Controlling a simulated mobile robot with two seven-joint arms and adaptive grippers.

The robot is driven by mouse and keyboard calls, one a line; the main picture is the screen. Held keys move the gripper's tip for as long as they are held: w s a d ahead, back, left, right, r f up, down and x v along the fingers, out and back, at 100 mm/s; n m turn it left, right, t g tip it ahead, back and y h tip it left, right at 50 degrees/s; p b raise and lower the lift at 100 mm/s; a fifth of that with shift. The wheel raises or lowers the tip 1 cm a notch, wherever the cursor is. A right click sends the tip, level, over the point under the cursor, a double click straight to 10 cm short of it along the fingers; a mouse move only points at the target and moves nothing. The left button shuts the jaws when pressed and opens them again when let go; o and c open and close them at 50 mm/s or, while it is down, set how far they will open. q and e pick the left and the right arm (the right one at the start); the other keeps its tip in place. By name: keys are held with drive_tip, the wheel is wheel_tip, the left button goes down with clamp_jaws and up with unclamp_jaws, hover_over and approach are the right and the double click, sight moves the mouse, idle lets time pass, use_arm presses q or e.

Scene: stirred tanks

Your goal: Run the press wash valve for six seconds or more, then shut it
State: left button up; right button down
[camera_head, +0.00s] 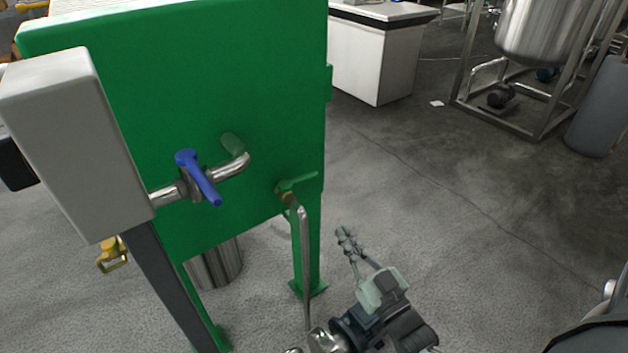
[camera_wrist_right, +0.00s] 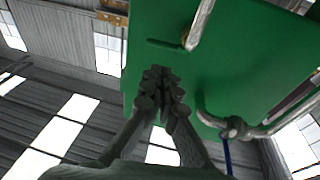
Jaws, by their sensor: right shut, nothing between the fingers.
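The green press (camera_head: 230,70) stands at the left of the head view. A valve with a blue lever (camera_head: 205,184) sits on a steel pipe (camera_head: 230,170) that bends into the press's face. The lever lies slanting across the pipe. In the right wrist view the blue lever (camera_wrist_right: 227,155) shows at lower right, partly cut off. A second, green lever (camera_head: 298,182) sits on the press's lower edge above a thin down pipe (camera_head: 304,250). My right gripper (camera_head: 345,238) is shut and empty, right of the down pipe and apart from both levers. My left gripper is out of view.
A grey box (camera_head: 70,140) on a dark post stands left of the blue-lever valve. A steel drum (camera_head: 216,265) stands under the press. A white cabinet (camera_head: 370,60) and a steel tank (camera_head: 540,40) are farther back.

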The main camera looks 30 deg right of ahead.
sight(303, 179)
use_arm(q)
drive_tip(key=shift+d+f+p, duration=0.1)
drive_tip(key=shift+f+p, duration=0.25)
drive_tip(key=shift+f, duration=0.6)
use_arm(e)
drive_tip(key=w+r, duration=0.2)
drive_tip(key=w, duration=1.1)
drive_tip(key=shift+w+r, duration=0.35)
drive_tip(key=shift+w, duration=0.05)
drive_tip(key=shift+a, duration=0.1)
